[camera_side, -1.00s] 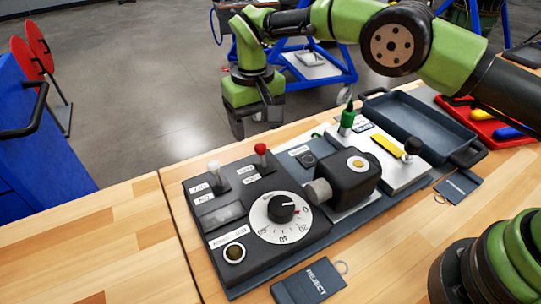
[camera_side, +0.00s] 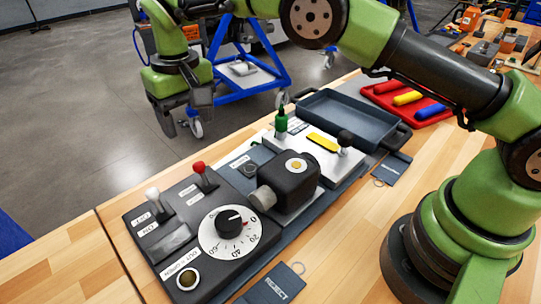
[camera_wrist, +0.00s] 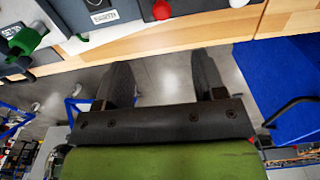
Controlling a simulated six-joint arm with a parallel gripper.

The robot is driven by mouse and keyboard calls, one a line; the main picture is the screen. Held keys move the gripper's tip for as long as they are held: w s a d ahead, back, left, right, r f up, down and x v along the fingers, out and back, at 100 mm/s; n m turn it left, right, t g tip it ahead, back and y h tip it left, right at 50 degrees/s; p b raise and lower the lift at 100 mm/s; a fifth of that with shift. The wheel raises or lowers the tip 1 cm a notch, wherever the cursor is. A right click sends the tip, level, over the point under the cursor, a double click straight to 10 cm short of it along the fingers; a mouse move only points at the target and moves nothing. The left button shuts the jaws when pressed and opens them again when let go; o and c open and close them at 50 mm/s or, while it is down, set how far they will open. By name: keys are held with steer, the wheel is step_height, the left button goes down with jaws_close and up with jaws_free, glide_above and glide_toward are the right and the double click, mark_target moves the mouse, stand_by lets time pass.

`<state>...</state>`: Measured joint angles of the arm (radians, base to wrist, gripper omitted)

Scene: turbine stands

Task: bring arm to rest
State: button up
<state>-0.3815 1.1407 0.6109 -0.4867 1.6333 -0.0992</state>
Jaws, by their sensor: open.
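My gripper (camera_side: 182,118) hangs from my green and black arm just beyond the far edge of the wooden bench, over the grey floor. Its two dark fingers point down and stand apart with nothing between them. In the wrist view the gripper (camera_wrist: 161,62) shows both fingers spread, with floor and bench edge behind the gap. It touches nothing that I can see.
A black control panel with a white dial (camera_side: 230,233) and a red-knobbed lever (camera_side: 198,168) lies near the bench edge. A black block (camera_side: 292,185), green-handled tool (camera_side: 281,122), grey tray (camera_side: 388,134) and red tray (camera_side: 372,92) stand nearby. A blue trolley (camera_side: 262,76) stands behind.

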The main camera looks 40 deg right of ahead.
steer(key=s+d+r+m+t+y, duration=0.1)
steer(key=s+d+r+t, duration=0.1)
steer(key=s+d+r, duration=0.5)
steer(key=s+d+r+m+t+y, duration=0.1)
steer(key=s+d+r, duration=0.15)
steer(key=r, duration=0.75)
steer(key=s+d+m+t, duration=0.1)
steer(key=s+d+t, duration=0.1)
steer(key=s, duration=0.7)
steer(key=s+d+f+m+t, duration=0.1)
steer(key=s+d+t, duration=0.1)
steer(key=s, duration=0.7)
steer(key=shift+d+f, duration=0.3)
steer(key=shift+d, duration=0.05)
